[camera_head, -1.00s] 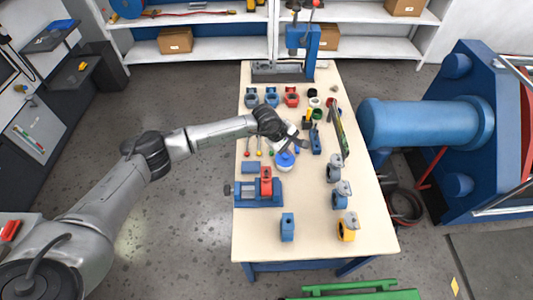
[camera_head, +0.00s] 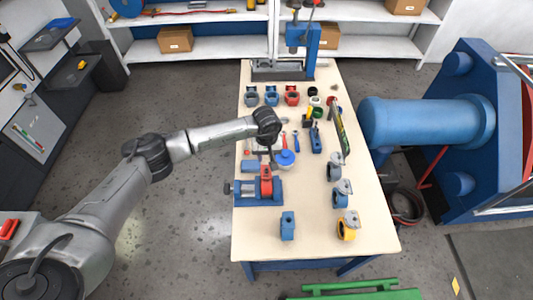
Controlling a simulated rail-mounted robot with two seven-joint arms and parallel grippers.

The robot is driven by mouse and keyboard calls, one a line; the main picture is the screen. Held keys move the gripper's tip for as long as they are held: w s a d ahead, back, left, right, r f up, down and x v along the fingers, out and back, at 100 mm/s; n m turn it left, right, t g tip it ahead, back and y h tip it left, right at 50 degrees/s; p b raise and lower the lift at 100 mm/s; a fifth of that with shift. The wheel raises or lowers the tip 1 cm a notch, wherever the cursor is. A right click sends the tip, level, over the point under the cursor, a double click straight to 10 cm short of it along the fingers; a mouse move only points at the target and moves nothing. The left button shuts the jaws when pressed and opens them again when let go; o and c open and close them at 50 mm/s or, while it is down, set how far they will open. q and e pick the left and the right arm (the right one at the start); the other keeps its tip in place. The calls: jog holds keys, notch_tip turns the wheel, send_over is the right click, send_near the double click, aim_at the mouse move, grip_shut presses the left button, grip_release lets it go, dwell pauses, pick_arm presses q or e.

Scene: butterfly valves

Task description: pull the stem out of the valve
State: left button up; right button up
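A red valve (camera_head: 266,185) sits upright in the blue vise (camera_head: 245,197) at the left edge of the table. My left gripper (camera_head: 271,161) points down just behind and above the valve's top in the picture. Its fingers are too small to tell whether they are open or shut, or whether they touch the valve. I cannot make out the stem clearly. My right gripper is not in view.
Other valve bodies, such as a blue one (camera_head: 287,226) and a yellow one (camera_head: 347,228), stand on the table (camera_head: 310,255). The front middle has free room.

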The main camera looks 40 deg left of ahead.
pick_arm(q)
notch_tip(320, 180, down, 6)
jog(key=b, duration=0.4)
jog(key=shift+f+b, duration=0.55)
jog(key=shift+f, duration=0.05)
jog(key=shift+c, duration=0.3)
jog(key=c, duration=0.4)
grip_shut()
dwell(0.9)
jog(key=shift+r, duration=0.45)
dwell(0.3)
